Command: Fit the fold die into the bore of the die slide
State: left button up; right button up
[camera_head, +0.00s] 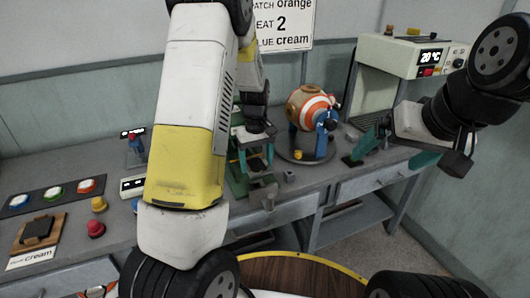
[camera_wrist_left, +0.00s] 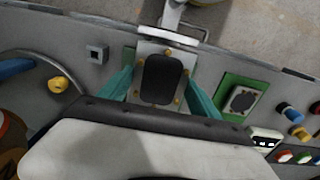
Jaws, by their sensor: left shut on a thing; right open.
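My left gripper (camera_head: 257,155) points down at the bench beside the green press frame (camera_head: 237,183). In the left wrist view its teal fingers (camera_wrist_left: 160,84) stand either side of a dark rounded block, which looks like the fold die (camera_wrist_left: 161,78), and are shut on it. Under or behind the block is a pale plate with brass studs, probably the die slide (camera_wrist_left: 150,48). The block covers the plate's middle, so the bore is hidden and I cannot tell whether the block is in it. My right gripper (camera_head: 391,150) is open and empty, above the bench at the right.
An orange-and-white striped ball (camera_head: 311,106) sits on a round stand right of the press. A small grey hollow block (camera_wrist_left: 97,53) is near the bench's front edge. Coloured buttons (camera_head: 54,192) lie at the left. A heater-like machine (camera_head: 411,57) stands at the back right.

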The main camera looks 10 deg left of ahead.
aim_at(257, 180)
pick_arm(q)
jog(key=shift+f, duration=2.8)
jog(key=shift+f, duration=1.15)
jog(key=o, duration=1.7)
notch_tip(257, 180, up, 8)
jog(key=shift+f, duration=0.1)
